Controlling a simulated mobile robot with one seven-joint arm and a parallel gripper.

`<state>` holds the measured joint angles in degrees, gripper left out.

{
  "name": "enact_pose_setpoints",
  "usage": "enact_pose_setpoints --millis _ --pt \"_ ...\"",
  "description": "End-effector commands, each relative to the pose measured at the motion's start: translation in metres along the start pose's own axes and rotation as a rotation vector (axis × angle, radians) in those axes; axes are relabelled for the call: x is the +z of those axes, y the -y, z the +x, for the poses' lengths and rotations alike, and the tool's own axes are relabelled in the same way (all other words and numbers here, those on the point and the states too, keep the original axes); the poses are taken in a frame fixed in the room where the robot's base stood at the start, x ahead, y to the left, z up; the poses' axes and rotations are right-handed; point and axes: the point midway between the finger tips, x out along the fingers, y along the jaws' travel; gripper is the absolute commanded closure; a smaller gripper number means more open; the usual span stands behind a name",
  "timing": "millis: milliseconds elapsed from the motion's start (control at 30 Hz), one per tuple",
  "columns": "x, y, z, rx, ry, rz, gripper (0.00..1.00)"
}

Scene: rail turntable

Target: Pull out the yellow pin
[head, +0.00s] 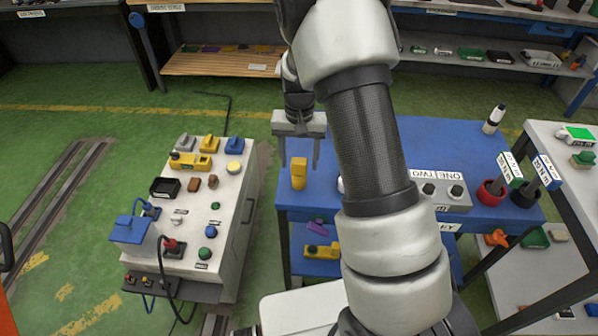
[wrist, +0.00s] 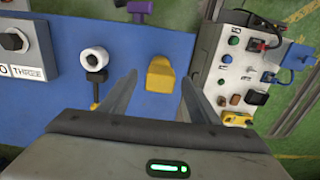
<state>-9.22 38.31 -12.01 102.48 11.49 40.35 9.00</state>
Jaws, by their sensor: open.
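A yellow upright piece (head: 299,174), the likeliest yellow pin, stands at the blue table's left end. In the wrist view the yellow piece (wrist: 160,75) has a wider lower body and a narrower top. My gripper (head: 300,163) is open and empty, pointing down over it. In the wrist view the yellow piece shows between my two fingers (wrist: 155,95), apart from both. How it is seated is not clear. A smaller yellow tip (wrist: 95,106) on a dark stem also shows beside a white-and-black round part (wrist: 94,61).
A white cart (head: 222,215) with several coloured knobs and blocks stands left of the blue table (head: 450,143), across a gap. A grey box with knobs (head: 444,194) and red and black cups hold the table's right side. A purple piece (head: 318,228) lies on the lower shelf.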

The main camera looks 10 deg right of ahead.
Motion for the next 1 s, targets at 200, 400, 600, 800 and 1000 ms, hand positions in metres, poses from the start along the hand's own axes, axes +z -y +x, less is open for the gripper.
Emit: enact_pose_setpoints --millis 200,400,600,800,1000 --pt "0.001 0.000 0.038 0.001 0.003 -0.001 0.44" --pt "0.000 0.000 0.055 -0.001 0.001 0.000 0.44" --pt "0.000 0.000 0.058 -0.001 0.000 -0.001 0.44" --pt "0.000 0.000 0.058 -0.001 0.000 -0.001 0.54" --pt "0.000 0.000 0.058 -0.001 0.000 -0.001 0.88"
